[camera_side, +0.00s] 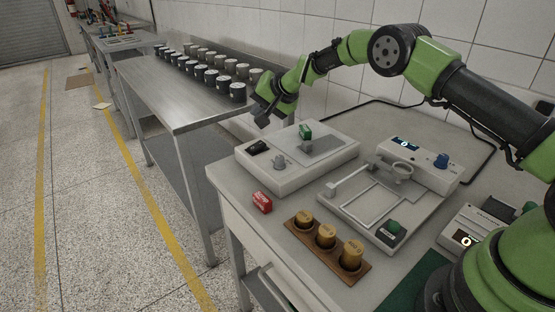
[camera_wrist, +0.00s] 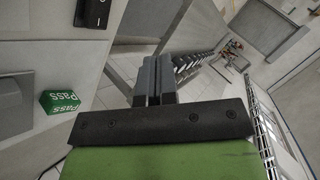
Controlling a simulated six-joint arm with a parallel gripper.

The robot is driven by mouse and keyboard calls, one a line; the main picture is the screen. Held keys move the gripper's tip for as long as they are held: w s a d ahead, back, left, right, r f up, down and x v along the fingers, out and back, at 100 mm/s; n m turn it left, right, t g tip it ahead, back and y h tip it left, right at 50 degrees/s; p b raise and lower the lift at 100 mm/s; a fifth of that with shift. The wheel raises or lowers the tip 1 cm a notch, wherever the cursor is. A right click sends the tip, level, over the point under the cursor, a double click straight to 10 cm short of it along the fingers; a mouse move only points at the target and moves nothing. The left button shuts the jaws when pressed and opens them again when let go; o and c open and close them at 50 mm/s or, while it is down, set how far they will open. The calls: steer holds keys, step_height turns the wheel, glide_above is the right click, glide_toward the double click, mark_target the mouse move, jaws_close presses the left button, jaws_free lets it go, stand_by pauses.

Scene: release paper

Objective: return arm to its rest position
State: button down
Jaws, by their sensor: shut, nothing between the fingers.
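My gripper (camera_side: 260,116) hangs at the end of my green and black arm in the side view, above the far left end of the work table. It is clear of the flat instrument below it. In the wrist view my gripper (camera_wrist: 153,62) shows its two dark fingers pressed together with nothing between them. A green block (camera_side: 305,131) stands on the instrument (camera_side: 285,181) near its metal plate. The same green block, marked PASS, shows at the left of the wrist view (camera_wrist: 61,101).
A red block (camera_side: 262,202) lies on the near edge of the work table (camera_side: 226,188). A wooden holder (camera_side: 346,275) with three brass weights and a second instrument (camera_side: 420,168) stand to the right. A steel bench (camera_side: 165,102) with several dark cups is behind my gripper.

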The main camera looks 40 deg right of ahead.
steer(key=s+a+r+n+g, duration=0.1)
steer(key=s+a+r+n, duration=0.2)
steer(key=s+r, duration=1.6)
steer(key=s+f+n+g, duration=0.1)
steer(key=s, duration=2.1)
steer(key=shift+d+f+n+h, duration=0.15)
steer(key=shift+n+h, duration=0.15)
